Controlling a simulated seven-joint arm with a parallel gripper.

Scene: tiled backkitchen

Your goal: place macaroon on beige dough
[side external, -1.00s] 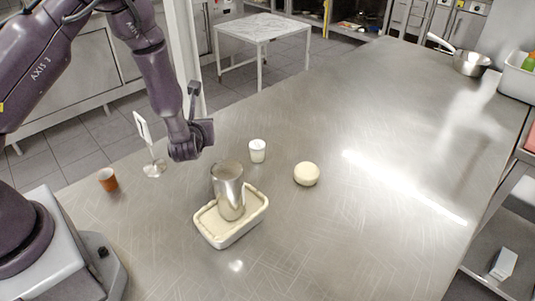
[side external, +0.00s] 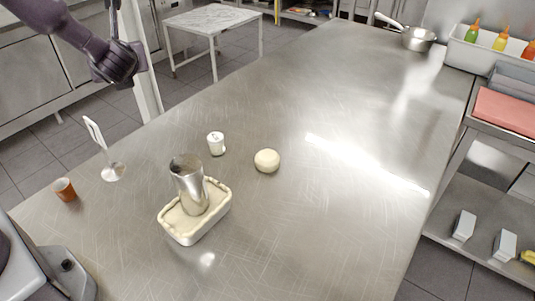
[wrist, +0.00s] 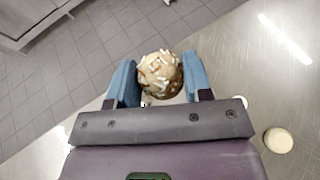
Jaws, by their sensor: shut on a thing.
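The macaroon (wrist: 160,70) is a brown ball dotted with pale bits, held between the two blue fingers of my gripper (wrist: 161,88) in the wrist view. In the side view my gripper (side external: 116,66) is raised at the upper left, and I cannot make out the macaroon there. The beige dough (side external: 267,161) is a pale round lump on the steel table, right of the white cup. It also shows in the wrist view (wrist: 278,140), to the lower right of my gripper. My gripper is well apart from it.
A metal cup (side external: 188,184) stands in a cream tray (side external: 167,222). A white cup (side external: 216,144), a card stand (side external: 113,172) and an orange cup (side external: 64,190) stand nearby. A pan (side external: 418,39) is at the far end. The table right of the dough is clear.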

